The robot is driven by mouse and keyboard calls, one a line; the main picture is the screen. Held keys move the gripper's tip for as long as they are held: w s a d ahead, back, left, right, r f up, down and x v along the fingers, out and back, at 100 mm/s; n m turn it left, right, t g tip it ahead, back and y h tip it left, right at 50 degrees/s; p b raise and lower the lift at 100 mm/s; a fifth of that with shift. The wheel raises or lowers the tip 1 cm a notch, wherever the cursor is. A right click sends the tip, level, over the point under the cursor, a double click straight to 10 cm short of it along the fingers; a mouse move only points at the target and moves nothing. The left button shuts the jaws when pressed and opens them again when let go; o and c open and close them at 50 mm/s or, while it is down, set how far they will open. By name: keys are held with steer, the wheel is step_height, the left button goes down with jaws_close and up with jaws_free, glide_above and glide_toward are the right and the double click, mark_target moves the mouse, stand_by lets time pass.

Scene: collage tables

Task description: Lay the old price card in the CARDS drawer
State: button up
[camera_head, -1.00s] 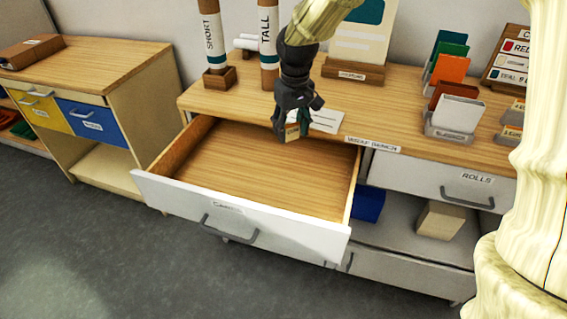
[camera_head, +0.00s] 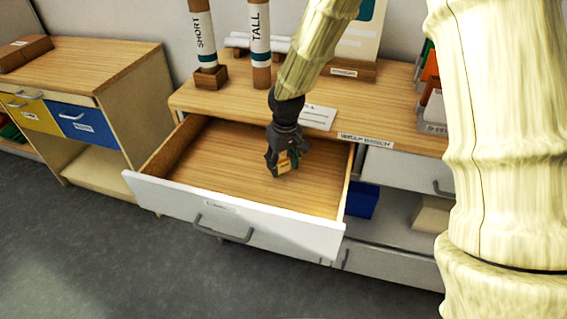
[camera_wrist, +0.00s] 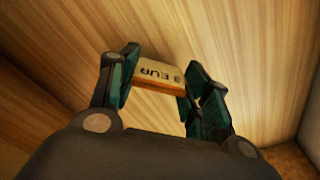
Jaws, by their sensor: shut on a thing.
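The old price card (camera_wrist: 158,78) is a small tan card with an orange edge and upside-down lettering that looks like "3 EUR" in the wrist view. My gripper (camera_head: 284,165) is shut on it, with one finger at each end of the card. In the head view the card (camera_head: 284,161) is partly hidden by the fingers. The CARDS drawer (camera_head: 225,213) is pulled open, with a white front, a grey handle and a bare wooden floor. My gripper is over the drawer's right back part. I cannot tell whether the card touches the drawer floor.
The worktop (camera_head: 220,102) behind the drawer holds a white card (camera_head: 319,117) and two upright tubes marked SHORT (camera_head: 203,35) and TALL (camera_head: 260,45). A blue box (camera_head: 361,200) is on the shelf at right. The rest of the drawer floor is clear.

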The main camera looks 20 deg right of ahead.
mark_target(284, 178)
steer(key=shift+f, duration=0.2)
steer(key=shift+f, duration=0.1)
steer(key=o, duration=0.7)
steer(key=shift+s, duration=0.1)
steer(key=r, duration=0.8)
steer(key=s+r, duration=0.1)
steer(key=r, duration=0.3)
steer(key=shift+d+r, duration=0.1)
